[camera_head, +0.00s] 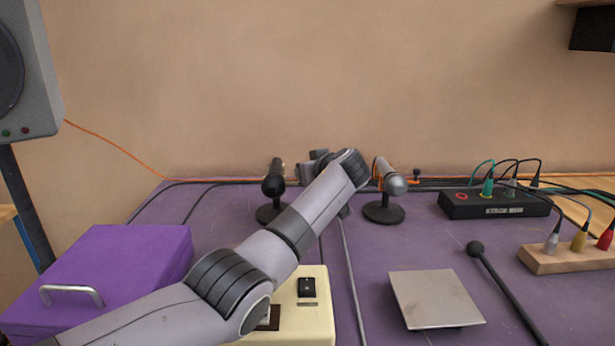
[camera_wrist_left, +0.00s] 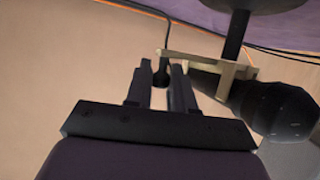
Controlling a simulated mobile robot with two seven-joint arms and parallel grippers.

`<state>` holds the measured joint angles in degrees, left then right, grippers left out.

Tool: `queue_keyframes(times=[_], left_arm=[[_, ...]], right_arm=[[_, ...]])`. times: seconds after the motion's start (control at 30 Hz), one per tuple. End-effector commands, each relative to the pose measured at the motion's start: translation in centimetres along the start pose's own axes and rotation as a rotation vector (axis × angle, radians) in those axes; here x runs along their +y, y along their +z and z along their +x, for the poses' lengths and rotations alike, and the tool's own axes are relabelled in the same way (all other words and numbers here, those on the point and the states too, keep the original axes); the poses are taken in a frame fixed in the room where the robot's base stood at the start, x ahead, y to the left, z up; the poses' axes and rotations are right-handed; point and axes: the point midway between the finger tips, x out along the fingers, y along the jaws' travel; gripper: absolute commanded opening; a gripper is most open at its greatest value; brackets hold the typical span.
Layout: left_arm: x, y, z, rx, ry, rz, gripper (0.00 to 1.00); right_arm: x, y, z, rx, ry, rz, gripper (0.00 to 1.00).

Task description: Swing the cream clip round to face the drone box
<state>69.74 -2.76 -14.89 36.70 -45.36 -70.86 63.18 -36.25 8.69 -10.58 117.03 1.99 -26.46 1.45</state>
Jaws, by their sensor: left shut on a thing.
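In the left wrist view the cream clip (camera_wrist_left: 210,61) is an angular bracket near a dark stand pole (camera_wrist_left: 235,38). A microphone with a large dark head (camera_wrist_left: 272,108) lies along it, head to the right. My left gripper (camera_wrist_left: 162,85) is shut at the clip's left end, where a small dark part also shows between the fingers. In the head view my left arm hides the clip and most of the gripper. A black box (camera_head: 490,206) with plugged cables stands at the right, its label unreadable; it may be the drone box. My right gripper is out of view.
A black microphone (camera_head: 273,185) and a silver microphone (camera_head: 388,177) stand either side of my arm's end. A cream box (camera_head: 314,322) and purple case (camera_head: 120,265) lie nearer. A metal plate (camera_head: 436,296), beater (camera_head: 500,285) and wooden plug block (camera_head: 570,258) lie right. Cables cross the table.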

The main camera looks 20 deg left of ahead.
Motion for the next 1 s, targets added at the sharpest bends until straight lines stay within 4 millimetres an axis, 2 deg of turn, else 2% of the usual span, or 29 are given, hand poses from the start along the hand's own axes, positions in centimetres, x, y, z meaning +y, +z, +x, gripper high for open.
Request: queue_keyframes(times=[0.43,0.47,0.5,0.53,0.87,1.0], left_arm=[[-0.01,-0.28,-0.04,0.004,-0.004,-0.007,0.00],[-0.01,-0.29,-0.04,0.004,-0.004,-0.007,0.26],[-0.01,-0.29,-0.04,0.004,-0.004,-0.007,0.39],[-0.01,-0.28,-0.03,0.004,-0.004,-0.007,0.44],[-0.02,-0.14,-0.11,0.001,-0.005,-0.004,0.44],[0.03,-0.30,-0.88,0.002,-0.005,-0.003,0.44]], right_arm=[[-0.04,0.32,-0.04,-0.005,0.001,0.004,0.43],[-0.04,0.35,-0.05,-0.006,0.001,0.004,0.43],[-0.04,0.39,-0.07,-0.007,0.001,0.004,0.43],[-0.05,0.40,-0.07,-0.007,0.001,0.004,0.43],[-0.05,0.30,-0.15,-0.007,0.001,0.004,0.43],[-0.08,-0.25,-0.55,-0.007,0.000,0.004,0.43]])
